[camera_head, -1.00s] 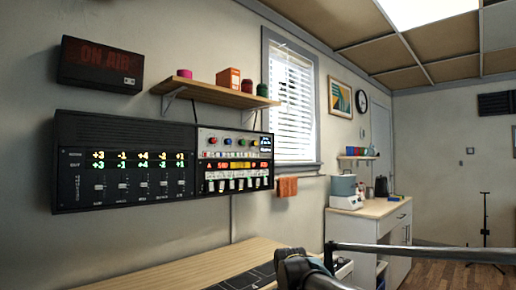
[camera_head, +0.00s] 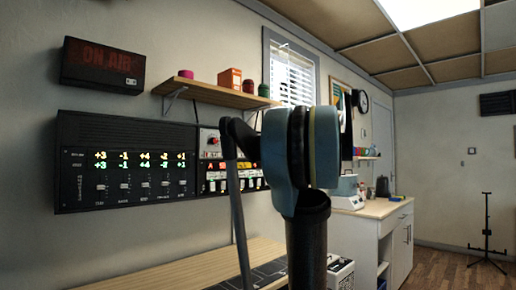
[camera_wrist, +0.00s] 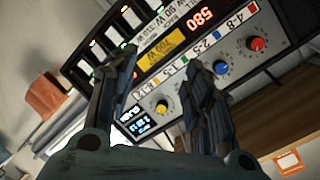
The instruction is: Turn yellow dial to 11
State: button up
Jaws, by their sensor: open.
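The yellow dial (camera_wrist: 162,106) shows in the wrist view as a small round knob on the pale face of a control panel (camera_wrist: 180,72). It appears between the two fingers of my gripper (camera_wrist: 164,66), which is open and empty. I see no contact with the dial. In the head view my arm hides the dial and much of the panel (camera_head: 207,150).
A blue knob (camera_wrist: 221,67) and a red knob (camera_wrist: 258,43) are along the same row; the right finger partly covers the area between. A black slider unit (camera_head: 125,165) adjoins the panel. A shelf (camera_head: 215,94) hangs above, and a wooden desk (camera_head: 180,272) is below.

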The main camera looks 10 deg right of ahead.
jog(key=w+d+r+m+t, duration=0.25)
jog(key=w+d+r, duration=0.4)
jog(key=r, duration=0.35)
jog(key=r+x, duration=0.1)
jog(key=x, duration=1.5)
jog(key=shift+f+n+t, duration=0.35)
jog(key=shift+t, duration=0.1)
jog(key=shift+w+d, duration=0.1)
jog(key=shift+d, duration=0.05)
jog(key=c, duration=1.1)
